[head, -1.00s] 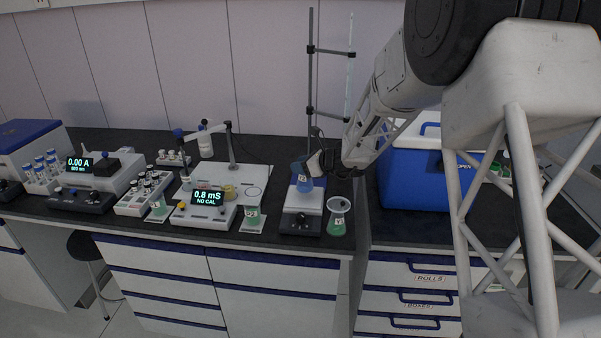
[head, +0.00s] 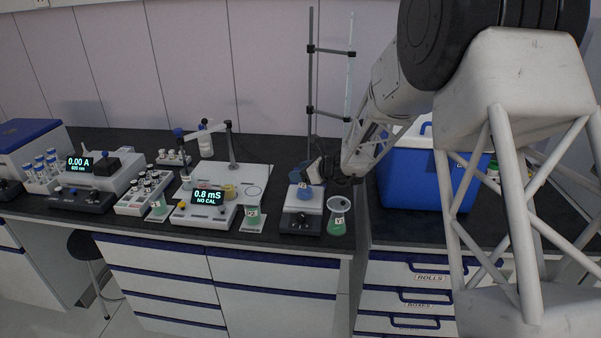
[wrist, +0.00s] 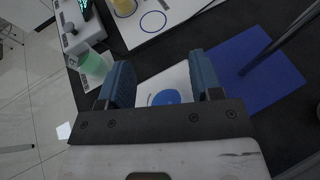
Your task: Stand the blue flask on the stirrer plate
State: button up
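In the wrist view, the blue of the flask (wrist: 166,97) shows between the two spread fingers of my gripper (wrist: 162,70), over the white plate top (wrist: 160,80). The fingers appear to be around the neck, though the clear glass is hard to see.
A green-filled beaker (head: 252,216) and a meter (head: 207,200) are to the left, a blue cooler box (head: 415,172) to the right.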

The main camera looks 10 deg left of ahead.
jog(key=shift+d+r, duration=0.1)
jog(key=shift+r, duration=0.05)
jog(key=v, duration=1.1)
jog(key=shift+s+d+r, duration=0.15)
jog(key=shift+s+d, duration=0.05)
jog(key=shift+d, duration=0.1)
jog(key=shift+r, duration=0.1)
dwell(0.6)
jog(key=s+d+r+n+g+h, duration=0.1)
jog(key=s+d+r+n+h, duration=0.2)
jog(key=s, duration=0.5)
jog(key=s+d+r+n+g, duration=0.1)
jog(key=s+r+n, duration=0.25)
jog(key=s, duration=0.45)
jog(key=s+d+r+n+g+h, duration=0.1)
jog(key=s+d+r+n+h, duration=0.15)
jog(key=s+n, duration=0.4)
jog(key=s+d+n+h, duration=0.3)
jog(key=s+d, duration=0.3)
jog(key=s, duration=0.7)
jog(key=s+d+r+n+h, duration=0.1)
jog(key=s+d+n+h, duration=0.3)
jog(key=s, duration=0.9)
jog(key=d+n, duration=0.2)
jog(key=shift+s+d+t, duration=0.2)
jog(key=shift+d+t, duration=0.1)
jog(key=shift+d, duration=0.05)
